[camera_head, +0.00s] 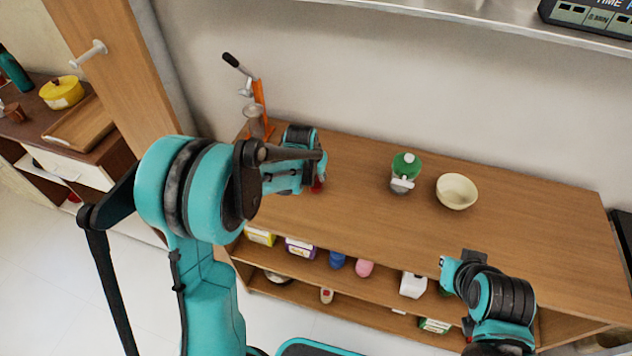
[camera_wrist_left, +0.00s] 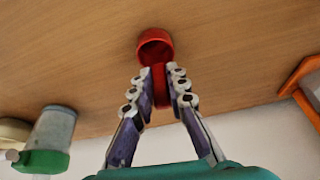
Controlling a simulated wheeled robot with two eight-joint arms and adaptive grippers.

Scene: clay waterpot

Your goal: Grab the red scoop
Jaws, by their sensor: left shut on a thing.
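The red scoop (camera_wrist_left: 155,46) shows in the left wrist view with its round cup just beyond the fingertips and its handle between them. My left gripper (camera_wrist_left: 159,76) is shut on the handle. The cup appears close to the wooden surface; I cannot tell whether it touches. In the head view, only a small red part of the scoop (camera_head: 318,186) shows beside my left gripper, over the left part of the tabletop. My right arm is at the lower right near the front table edge, its gripper (camera_head: 449,268) only partly visible and its jaws unclear.
A green-lidded jar (camera_head: 404,172) and a cream bowl (camera_head: 457,191) stand on the wooden table (camera_head: 540,230). An orange lever press (camera_head: 259,100) stands at the back left. Shelves below hold several boxes and small items. The tabletop between gripper and jar is clear.

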